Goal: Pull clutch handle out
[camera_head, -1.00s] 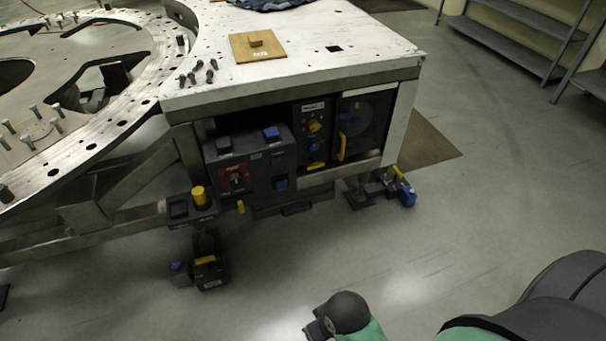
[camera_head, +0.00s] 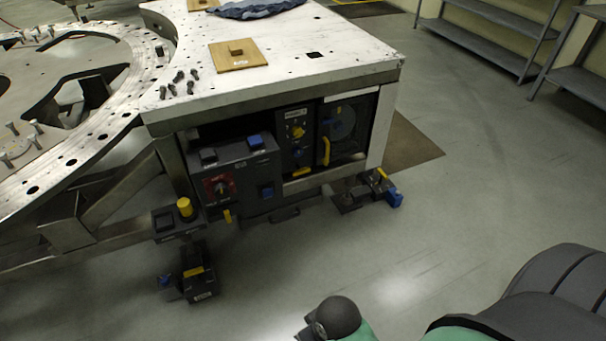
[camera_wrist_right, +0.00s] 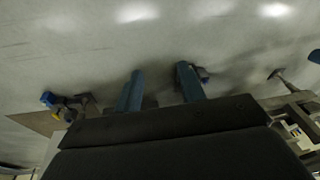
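The control unit under the table carries several yellow parts, and I cannot tell for certain which is the clutch handle. A yellow vertical handle (camera_head: 326,151) stands on the right panel with the round dark disc. A small yellow lever (camera_head: 227,216) hangs below the left panel (camera_head: 245,181) with the red switch. A yellow knob (camera_head: 185,207) stands on a small box at the left. My right gripper (camera_wrist_right: 161,87) shows two blue fingers spread apart with nothing between them, over the floor and away from the handles. My left gripper is in neither view.
The white table (camera_head: 290,50) overhangs the panels. A dark pedal box (camera_head: 197,283) and a blue-and-yellow pedal unit (camera_head: 383,187) sit on the floor near the legs. Grey shelves (camera_head: 480,46) stand at the back right.

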